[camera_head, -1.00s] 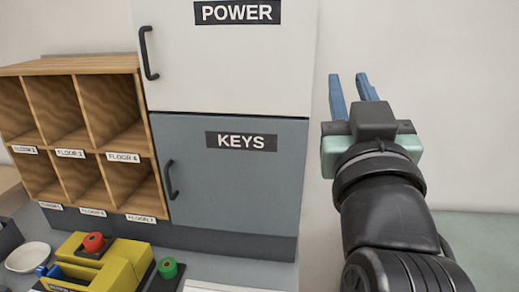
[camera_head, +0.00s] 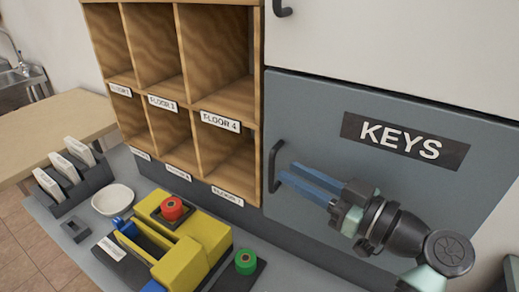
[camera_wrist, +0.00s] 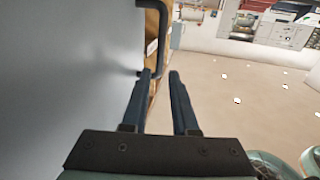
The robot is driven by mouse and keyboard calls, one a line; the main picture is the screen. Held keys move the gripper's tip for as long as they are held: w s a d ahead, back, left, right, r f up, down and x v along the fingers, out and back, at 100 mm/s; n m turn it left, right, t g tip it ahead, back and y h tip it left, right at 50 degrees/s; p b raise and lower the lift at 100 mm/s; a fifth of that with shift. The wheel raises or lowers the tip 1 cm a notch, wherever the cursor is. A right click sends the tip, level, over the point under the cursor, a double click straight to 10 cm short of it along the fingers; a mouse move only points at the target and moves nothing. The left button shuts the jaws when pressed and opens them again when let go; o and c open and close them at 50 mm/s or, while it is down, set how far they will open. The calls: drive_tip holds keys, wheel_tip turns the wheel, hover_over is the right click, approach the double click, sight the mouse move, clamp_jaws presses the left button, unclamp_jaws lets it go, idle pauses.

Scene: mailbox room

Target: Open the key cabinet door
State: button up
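The grey-blue key cabinet door (camera_head: 330,120), labelled KEYS, is closed. Its dark, upright bar handle (camera_head: 273,166) is at the door's left edge. My gripper (camera_head: 287,171) is open, with its two blue fingers pointing left at the handle and their tips close to it. In the wrist view, the handle (camera_wrist: 163,38) lies just beyond the fingertips, lined up with the gap between them. Whether the fingers touch the handle cannot be told. The door surface (camera_wrist: 60,80) fills the left of the wrist view.
The white POWER door (camera_head: 400,45) is above. Wooden floor-labelled pigeonholes (camera_head: 188,105) adjoin on the left. Below, the counter holds a yellow device (camera_head: 190,250) with a red knob, a green button (camera_head: 246,262), a white bowl (camera_head: 113,199) and a dark rack (camera_head: 72,185).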

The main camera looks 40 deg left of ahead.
sight(270, 160)
drive_tip(key=a+p, duration=0.1)
drive_tip(key=a, duration=0.8)
drive_tip(key=shift+s, duration=0.1)
clamp_jaws()
idle(1.1)
